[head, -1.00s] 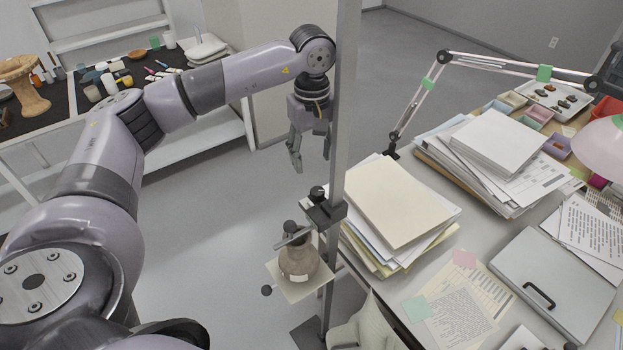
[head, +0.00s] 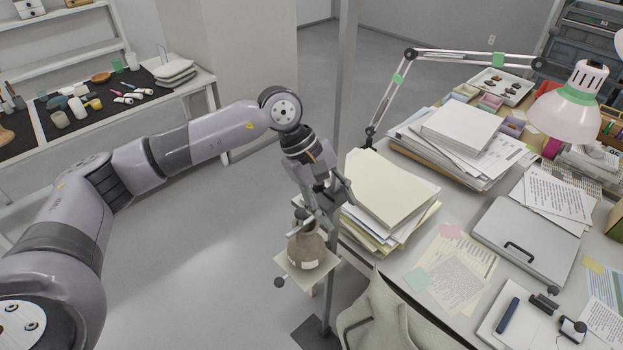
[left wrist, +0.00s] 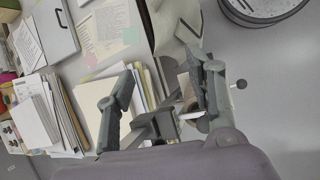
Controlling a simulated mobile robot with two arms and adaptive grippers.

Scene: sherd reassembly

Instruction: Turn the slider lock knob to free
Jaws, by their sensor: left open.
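A grey upright post (head: 346,80) carries a dark slider block, which in the head view is mostly behind my left gripper (head: 325,205). That gripper is open and points down at the slider, one finger on each side of it as seen. In the left wrist view the dark slider block (left wrist: 155,128) shows between the two spread fingers of the gripper (left wrist: 165,108). I cannot make out the lock knob clearly or tell whether a finger touches it. A brown round vessel (head: 306,250) stands on a small pale plate (head: 295,271) just below the gripper.
A stack of papers (head: 388,190) on the desk lies close right of the post. A cloth-covered chair (head: 385,315) stands in front. The floor left of the post is clear.

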